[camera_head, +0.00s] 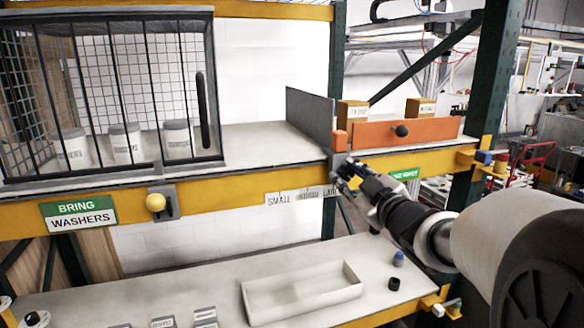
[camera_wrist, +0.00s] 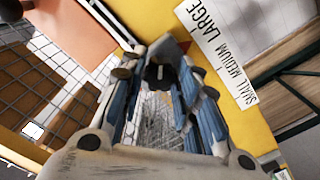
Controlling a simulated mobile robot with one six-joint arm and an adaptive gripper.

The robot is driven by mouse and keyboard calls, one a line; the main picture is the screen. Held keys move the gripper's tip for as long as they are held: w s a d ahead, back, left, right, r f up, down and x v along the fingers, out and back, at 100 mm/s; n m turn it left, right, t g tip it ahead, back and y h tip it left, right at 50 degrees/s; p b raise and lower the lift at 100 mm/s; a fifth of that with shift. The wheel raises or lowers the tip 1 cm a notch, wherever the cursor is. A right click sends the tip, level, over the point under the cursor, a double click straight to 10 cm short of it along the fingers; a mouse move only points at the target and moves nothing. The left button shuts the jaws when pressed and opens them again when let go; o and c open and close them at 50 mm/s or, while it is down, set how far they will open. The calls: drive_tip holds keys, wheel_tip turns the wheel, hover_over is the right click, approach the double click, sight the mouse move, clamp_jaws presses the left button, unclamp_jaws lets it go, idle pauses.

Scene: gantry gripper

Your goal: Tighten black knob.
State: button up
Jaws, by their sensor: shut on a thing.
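My gripper (camera_head: 345,168) is at the front of the yellow beam, just right of the SMALL MEDIUM LARGE label (camera_head: 300,196). In the wrist view its fingers (camera_wrist: 160,72) are closed around a small dark knob (camera_wrist: 158,73) with a pale mark. Another black knob (camera_head: 401,131) sits on the orange panel (camera_head: 432,129), apart from my gripper. A loose black cylindrical piece (camera_head: 394,284) stands on the lower shelf.
A wire cage (camera_head: 108,95) with several white jars stands on the upper shelf at left. A grey divider (camera_head: 309,112) rises behind my gripper. A yellow ball knob (camera_head: 156,202) is on the beam. The lower shelf holds a white tray (camera_head: 300,293) and a blue piece (camera_head: 398,258).

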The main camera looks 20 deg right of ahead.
drive_tip(key=shift+r+m+p, duration=0.2)
drive_tip(key=shift+m+p, duration=0.45)
drive_tip(key=shift+m, duration=0.55)
